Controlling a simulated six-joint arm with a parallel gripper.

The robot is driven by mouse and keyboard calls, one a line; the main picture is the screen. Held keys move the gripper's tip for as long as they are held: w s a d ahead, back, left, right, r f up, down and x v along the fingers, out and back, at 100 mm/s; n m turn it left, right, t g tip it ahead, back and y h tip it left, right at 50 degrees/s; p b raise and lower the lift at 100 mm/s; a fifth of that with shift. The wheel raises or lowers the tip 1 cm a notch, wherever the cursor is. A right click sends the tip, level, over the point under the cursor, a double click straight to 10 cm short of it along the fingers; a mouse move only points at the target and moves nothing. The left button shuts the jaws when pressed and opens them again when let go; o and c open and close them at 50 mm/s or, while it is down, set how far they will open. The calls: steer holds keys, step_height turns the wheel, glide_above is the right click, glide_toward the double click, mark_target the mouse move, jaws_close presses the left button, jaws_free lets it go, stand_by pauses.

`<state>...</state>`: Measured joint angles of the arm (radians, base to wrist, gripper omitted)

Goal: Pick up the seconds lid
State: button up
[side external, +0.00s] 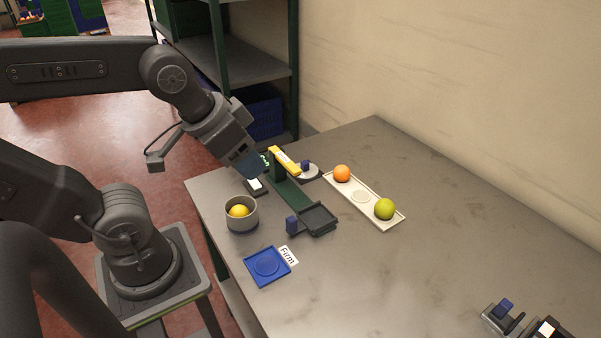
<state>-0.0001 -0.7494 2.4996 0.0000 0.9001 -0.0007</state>
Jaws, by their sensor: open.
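A pale round lid-like disc with a dark blue knob (307,167) lies on the table behind the yellow-topped stand, partly hidden by it. No label marks it as the seconds lid, so I cannot tell for sure that it is. My gripper (249,167) is open and points down to the right, above the table's back left part. It is left of the disc and apart from it, with nothing seen in it. A grey pot (241,222) holding a yellow-orange fruit (238,210) stands below my gripper, with its top uncovered.
A green stand with a yellow bar (284,160) rises beside my gripper. A white tray (381,210) holds orange and green fruits. A blue tray (266,266) lies by a "Firm" card (288,255). The table's right is mostly clear.

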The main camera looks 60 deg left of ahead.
steer(key=w+a+r+n+g, duration=0.2)
steer(key=w+a+n, duration=0.3)
steer(key=w, duration=0.5)
steer(key=n+g, duration=0.4)
steer(key=n, duration=0.9)
glide_above(305, 162)
step_height(305, 162, down, 17)
step_height(305, 162, down, 9)
steer(key=shift+s+d+r, duration=0.15)
steer(key=shift+r, duration=0.05)
steer(key=shift+a+f, duration=0.2)
steer(key=shift+f, duration=2.4)
steer(key=shift+c, duration=0.5)
jaws_close()
